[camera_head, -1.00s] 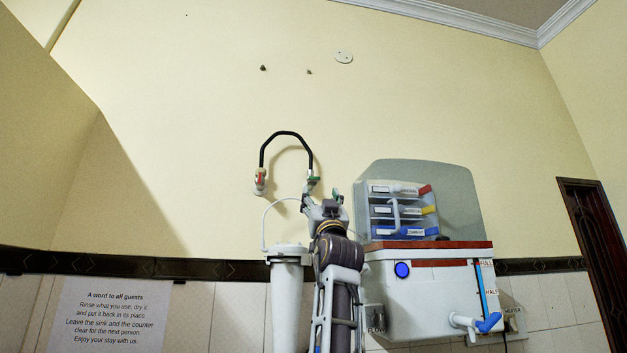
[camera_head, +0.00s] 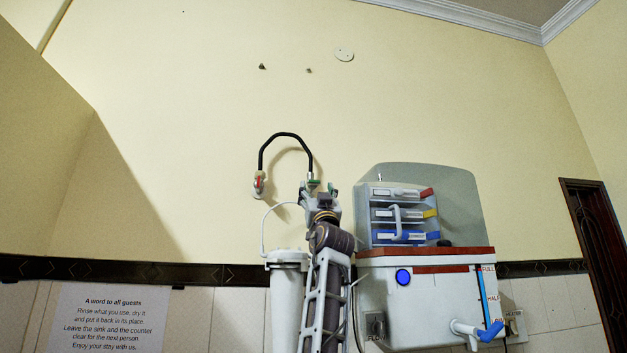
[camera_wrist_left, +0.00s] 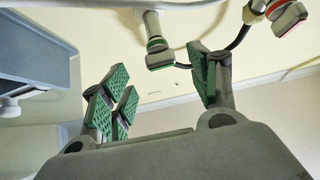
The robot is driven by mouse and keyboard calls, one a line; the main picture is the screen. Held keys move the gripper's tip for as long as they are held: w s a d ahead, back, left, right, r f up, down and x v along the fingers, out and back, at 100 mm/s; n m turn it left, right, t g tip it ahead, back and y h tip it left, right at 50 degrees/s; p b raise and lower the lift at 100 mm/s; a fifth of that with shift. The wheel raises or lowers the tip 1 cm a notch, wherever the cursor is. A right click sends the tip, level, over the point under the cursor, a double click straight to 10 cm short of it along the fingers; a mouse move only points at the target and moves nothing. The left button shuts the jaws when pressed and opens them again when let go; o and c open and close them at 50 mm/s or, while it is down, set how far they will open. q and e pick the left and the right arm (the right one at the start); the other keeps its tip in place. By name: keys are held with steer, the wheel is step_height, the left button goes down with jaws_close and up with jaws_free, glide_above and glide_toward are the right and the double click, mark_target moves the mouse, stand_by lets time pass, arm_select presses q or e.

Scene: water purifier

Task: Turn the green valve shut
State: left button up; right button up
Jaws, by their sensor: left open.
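The green valve (camera_head: 313,183) is on the wall pipe at the right end of the black hose, partly hidden by my gripper in the head view. In the left wrist view the green valve (camera_wrist_left: 159,52) is a grey fitting with a green ring, just beyond and between my fingertips. My left gripper (camera_head: 322,190) reaches up from below, close to the valve. It is open, its green-padded fingers (camera_wrist_left: 163,85) spread apart with nothing between the pads. I cannot tell whether any finger touches the valve. My right gripper is not in view.
A red valve (camera_head: 259,184) sits at the hose's left end. The black hose (camera_head: 286,135) arches between the two valves. A white filter canister (camera_head: 287,300) stands left of my arm. The purifier tank (camera_head: 430,305) and drawer unit (camera_head: 400,213) are close on the right.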

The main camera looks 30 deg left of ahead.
mark_target(314, 184)
arm_select(q)
steer(key=shift+p+x, duration=1.6)
steer(key=shift+x, duration=1.45)
steer(key=shift+w+a+r, duration=0.15)
steer(key=shift+r, duration=0.1)
steer(key=shift+c, duration=0.4)
steer(key=c, duration=1)
